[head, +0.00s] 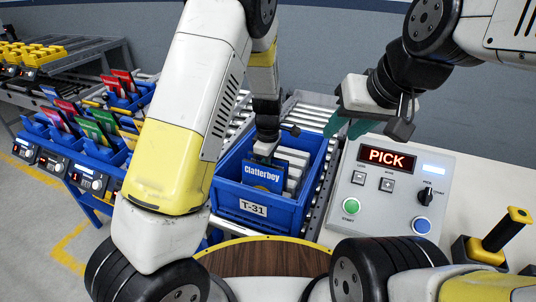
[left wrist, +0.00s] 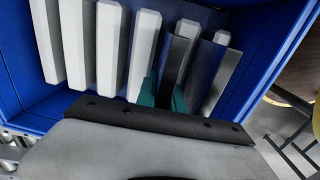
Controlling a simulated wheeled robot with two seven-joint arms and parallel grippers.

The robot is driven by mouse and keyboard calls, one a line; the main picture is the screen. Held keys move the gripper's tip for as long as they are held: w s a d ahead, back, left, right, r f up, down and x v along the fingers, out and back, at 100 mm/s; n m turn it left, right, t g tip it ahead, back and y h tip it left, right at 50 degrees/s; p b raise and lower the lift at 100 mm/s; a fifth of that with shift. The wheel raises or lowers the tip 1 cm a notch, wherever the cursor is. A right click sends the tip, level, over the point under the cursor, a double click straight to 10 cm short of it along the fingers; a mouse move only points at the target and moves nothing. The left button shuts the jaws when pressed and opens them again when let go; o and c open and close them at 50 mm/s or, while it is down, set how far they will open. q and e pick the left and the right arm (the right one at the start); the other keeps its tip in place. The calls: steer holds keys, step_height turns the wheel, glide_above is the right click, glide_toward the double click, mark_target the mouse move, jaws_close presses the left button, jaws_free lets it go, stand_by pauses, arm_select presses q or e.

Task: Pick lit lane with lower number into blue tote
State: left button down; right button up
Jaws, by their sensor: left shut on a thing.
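The blue tote (head: 256,208), labelled T-31, stands on the roller conveyor with white upright dividers inside. A blue "Clatterboy" package (head: 262,177) is upright in it, facing me. My left gripper (head: 266,150) reaches down into the tote and is shut on this package. In the left wrist view, the teal fingertips (left wrist: 165,95) close around a thin dark panel among the white dividers (left wrist: 110,45). My right gripper (head: 347,125) hangs empty above the panel's back edge, its teal fingers apart. Lane displays (head: 89,181) show at the left; their numbers are too small to read.
Blue lane bins (head: 62,140) with red, green and blue packages stand on a rack at the left. A control panel (head: 385,190) reading PICK stands right of the tote. A yellow-and-black handle (head: 505,232) is at the right. Yellow bins (head: 30,52) are far left.

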arm_select(q)
steer(key=c, duration=1)
jaws_free()
steer(key=shift+o, duration=0.2)
steer(key=shift+r, duration=0.1)
steer(key=shift+r, duration=3.9)
